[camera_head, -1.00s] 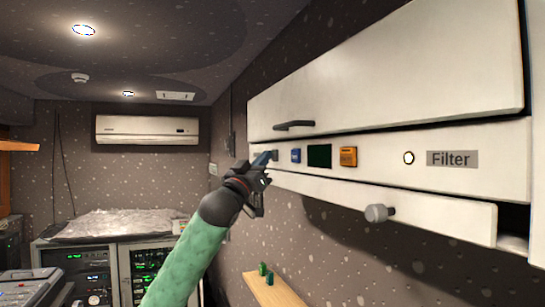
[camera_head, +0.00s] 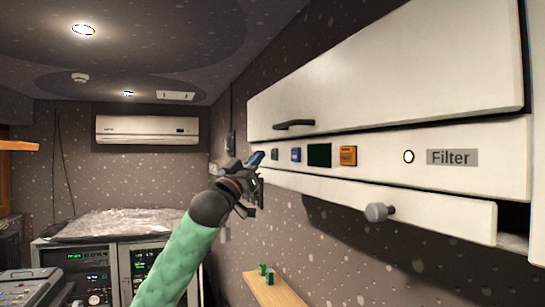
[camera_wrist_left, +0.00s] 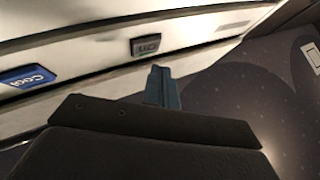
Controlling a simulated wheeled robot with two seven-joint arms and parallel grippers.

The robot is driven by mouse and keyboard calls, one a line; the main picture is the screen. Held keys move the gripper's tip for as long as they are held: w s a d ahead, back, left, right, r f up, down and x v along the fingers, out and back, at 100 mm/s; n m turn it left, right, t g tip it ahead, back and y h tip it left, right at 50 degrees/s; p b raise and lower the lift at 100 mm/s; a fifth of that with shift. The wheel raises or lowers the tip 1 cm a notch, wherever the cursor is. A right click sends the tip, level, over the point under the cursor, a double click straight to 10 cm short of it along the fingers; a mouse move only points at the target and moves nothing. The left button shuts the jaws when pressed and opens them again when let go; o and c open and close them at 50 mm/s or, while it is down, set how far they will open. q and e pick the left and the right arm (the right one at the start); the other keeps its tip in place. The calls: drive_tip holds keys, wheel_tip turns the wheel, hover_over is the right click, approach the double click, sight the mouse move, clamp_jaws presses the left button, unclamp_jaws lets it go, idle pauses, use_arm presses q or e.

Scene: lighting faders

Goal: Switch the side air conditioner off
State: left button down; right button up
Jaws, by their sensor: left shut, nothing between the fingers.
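The side air conditioner (camera_head: 390,80) is the long white unit on the right wall. Its front strip has a small grey button (camera_head: 275,155), a blue button (camera_head: 296,155), a dark display (camera_head: 319,155), an orange button (camera_head: 348,156) and a round white indicator (camera_head: 408,157). My left gripper (camera_head: 257,158) is shut and empty, just left of the grey button and apart from it. In the left wrist view, the blue fingertips (camera_wrist_left: 161,88) point toward the panel, below the grey button (camera_wrist_left: 145,45). The blue button there reads "Cool" (camera_wrist_left: 28,76). My right gripper is out of view.
A knob (camera_head: 379,212) sticks out from the unit's lower panel, and a dark handle (camera_head: 294,125) from its upper one. A wooden shelf (camera_head: 280,293) with small green items is below. Another air conditioner (camera_head: 147,130) hangs on the far wall.

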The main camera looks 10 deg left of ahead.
use_arm(q)
drive_tip(key=s+a, duration=0.1)
drive_tip(key=a, duration=0.1)
drive_tip(key=s+a, duration=0.1)
drive_tip(key=a, duration=0.1)
drive_tip(key=shift+s, duration=0.4)
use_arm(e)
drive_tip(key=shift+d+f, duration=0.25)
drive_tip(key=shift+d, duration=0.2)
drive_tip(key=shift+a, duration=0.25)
